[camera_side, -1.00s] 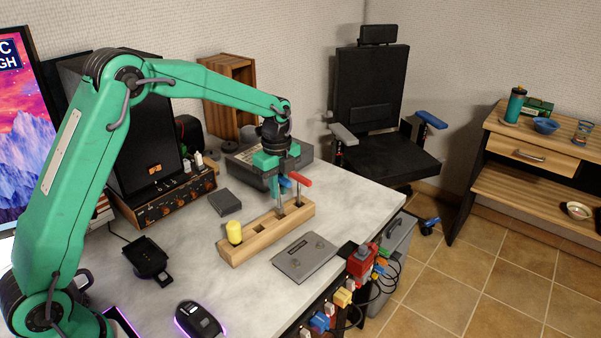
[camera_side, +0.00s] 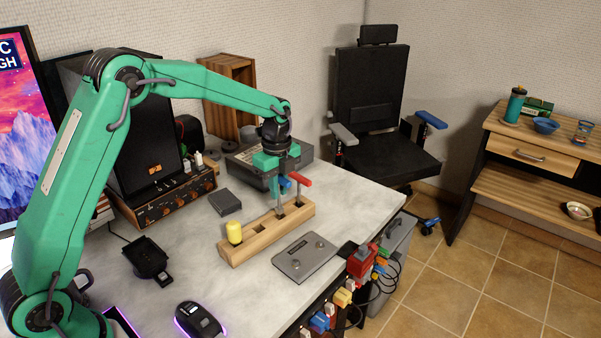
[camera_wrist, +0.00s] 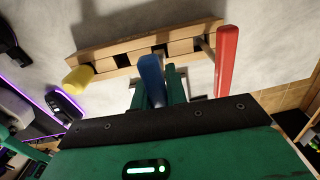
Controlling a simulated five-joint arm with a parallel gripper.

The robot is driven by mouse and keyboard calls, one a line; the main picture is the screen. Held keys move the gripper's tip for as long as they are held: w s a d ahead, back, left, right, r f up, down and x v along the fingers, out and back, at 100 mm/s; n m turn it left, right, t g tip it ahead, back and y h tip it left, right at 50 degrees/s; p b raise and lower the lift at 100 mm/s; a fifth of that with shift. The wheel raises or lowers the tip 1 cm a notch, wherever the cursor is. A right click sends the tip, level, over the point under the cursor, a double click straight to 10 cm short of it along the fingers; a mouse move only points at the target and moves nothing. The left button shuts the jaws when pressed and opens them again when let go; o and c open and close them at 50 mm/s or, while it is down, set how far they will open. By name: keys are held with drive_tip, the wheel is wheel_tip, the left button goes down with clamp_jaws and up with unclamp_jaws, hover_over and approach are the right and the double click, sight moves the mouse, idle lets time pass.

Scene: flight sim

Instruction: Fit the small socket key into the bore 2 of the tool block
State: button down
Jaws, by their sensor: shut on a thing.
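The tool block (camera_side: 258,239) is a long wooden bar with square bores, lying on the desk; it also shows in the wrist view (camera_wrist: 130,53). My gripper (camera_side: 281,180) is shut on the blue-handled key, which I take as the small socket key (camera_side: 286,184). Its blue handle (camera_wrist: 151,79) shows between my fingers in the wrist view. The key is upright over the right half of the block, its grey shank reaching down to the block's top. I cannot tell whether its tip is inside a bore.
A red-handled tool (camera_side: 301,181) stands in the block's right end, close beside my gripper. A yellow-handled tool (camera_side: 234,233) stands at the left end. A grey plate (camera_side: 305,257) lies in front of the block. A dark box (camera_side: 224,202) lies behind it.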

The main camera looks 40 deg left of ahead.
sight(279, 209)
drive_tip(key=shift+f, duration=2.25)
idle(1.5)
drive_tip(key=c, duration=1.3)
unclamp_jaws()
drive_tip(key=shift+r, duration=3.95)
drive_tip(key=shift+r, duration=0.1)
